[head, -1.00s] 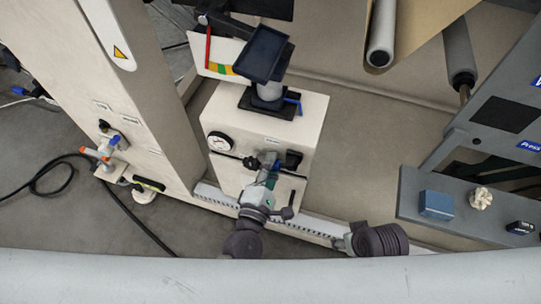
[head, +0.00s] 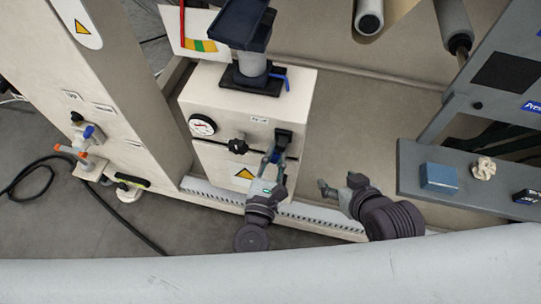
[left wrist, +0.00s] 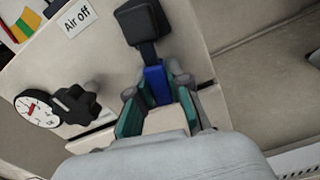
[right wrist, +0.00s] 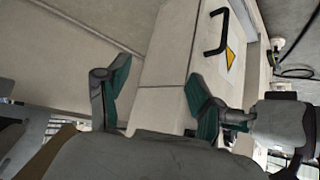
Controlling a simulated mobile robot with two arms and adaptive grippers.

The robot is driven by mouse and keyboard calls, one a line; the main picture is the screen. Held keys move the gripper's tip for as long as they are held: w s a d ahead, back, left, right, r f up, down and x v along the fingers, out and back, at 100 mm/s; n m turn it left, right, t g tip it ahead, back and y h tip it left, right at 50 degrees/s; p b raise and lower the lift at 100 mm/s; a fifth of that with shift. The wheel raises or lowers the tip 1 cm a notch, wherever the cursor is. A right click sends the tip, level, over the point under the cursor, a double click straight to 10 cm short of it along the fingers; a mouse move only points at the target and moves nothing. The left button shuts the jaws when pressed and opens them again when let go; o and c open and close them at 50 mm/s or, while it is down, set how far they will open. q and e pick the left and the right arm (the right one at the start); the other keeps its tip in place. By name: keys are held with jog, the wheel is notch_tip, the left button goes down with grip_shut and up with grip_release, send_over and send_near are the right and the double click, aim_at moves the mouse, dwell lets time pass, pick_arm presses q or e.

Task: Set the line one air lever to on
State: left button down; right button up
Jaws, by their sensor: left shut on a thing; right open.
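The air lever has a black pivot (head: 284,136) on the front of the beige cabinet (head: 235,105) and a blue handle (left wrist: 155,82) hanging down. A label (left wrist: 77,18) reading "Air Off" is beside it in the left wrist view. My left gripper (head: 274,166) is shut on the blue handle, its green-padded fingers on either side of it; the handle's lower end is partly hidden. My right gripper (right wrist: 155,90) is open and empty. In the head view it is low, right of the cabinet.
A round gauge (head: 202,125) and a black knob (head: 238,145) sit left of the lever on the cabinet front. Another blue lever (head: 287,79) is at the column base on top. A grey shelf (head: 465,200) with a blue box (head: 439,177) stands at right.

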pick_arm(q)
jog(key=shift+s+d+f+n+b, duration=0.2)
jog(key=shift+d+n+b, duration=0.3)
jog(key=shift+n, duration=0.5)
jog(key=shift+d+n, duration=0.1)
jog(key=shift+n, duration=0.2)
pick_arm(e)
jog(key=w+a+r+t+y, duration=0.1)
jog(key=w+a+r+t, duration=0.1)
jog(key=w+r+t, duration=0.2)
jog(key=shift+w+r, duration=0.25)
jog(key=shift+r, duration=0.05)
pick_arm(q)
jog(key=c, duration=1.1)
grip_release()
jog(key=shift+r, duration=0.1)
jog(key=v, duration=1.2)
